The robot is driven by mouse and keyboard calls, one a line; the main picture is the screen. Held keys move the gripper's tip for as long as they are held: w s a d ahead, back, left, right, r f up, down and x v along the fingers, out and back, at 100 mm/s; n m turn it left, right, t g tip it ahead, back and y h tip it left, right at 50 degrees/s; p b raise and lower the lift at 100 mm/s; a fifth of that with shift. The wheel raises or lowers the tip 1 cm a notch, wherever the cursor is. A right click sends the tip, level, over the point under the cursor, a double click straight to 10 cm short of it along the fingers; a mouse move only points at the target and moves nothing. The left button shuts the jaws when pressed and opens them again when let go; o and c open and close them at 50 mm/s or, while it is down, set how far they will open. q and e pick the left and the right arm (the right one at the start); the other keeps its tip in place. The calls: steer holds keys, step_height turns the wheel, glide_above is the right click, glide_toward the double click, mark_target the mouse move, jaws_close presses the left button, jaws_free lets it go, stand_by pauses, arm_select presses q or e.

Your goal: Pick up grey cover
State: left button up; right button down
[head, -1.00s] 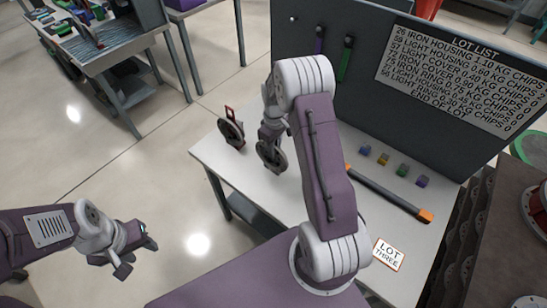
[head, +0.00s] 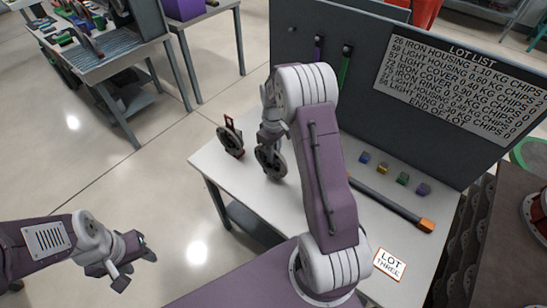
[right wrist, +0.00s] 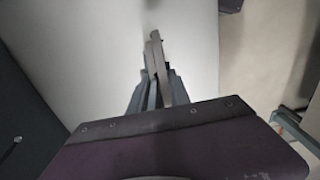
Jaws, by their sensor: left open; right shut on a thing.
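A round, dark grey disc-shaped cover (head: 271,162) stands on edge at the lower end of my right gripper (head: 270,142), over the left part of the white table (head: 300,195). My right gripper is shut on it. In the right wrist view my right gripper (right wrist: 158,85) has its fingers on a thin grey plate (right wrist: 157,55), the cover seen edge-on. I cannot tell whether the cover touches the table. My left gripper (head: 128,268) is open and empty, low at the left over the floor, away from the table.
A similar disc (head: 230,141) stands by a red holder (head: 229,121) near the table's left edge. Small coloured blocks (head: 383,168), a dark bar with orange ends (head: 390,203) and a LOT THREE card (head: 389,263) lie on the right. A grey panel (head: 340,95) rises behind.

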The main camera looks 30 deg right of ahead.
steer(key=shift+d+r, duration=0.15)
steer(key=shift+r, duration=0.8)
steer(key=s+d+r+b, duration=0.1)
steer(key=s+d+r, duration=0.5)
steer(key=s+d, duration=0.1)
steer(key=shift+s+d+r+b, duration=0.35)
steer(key=shift+d, duration=0.4)
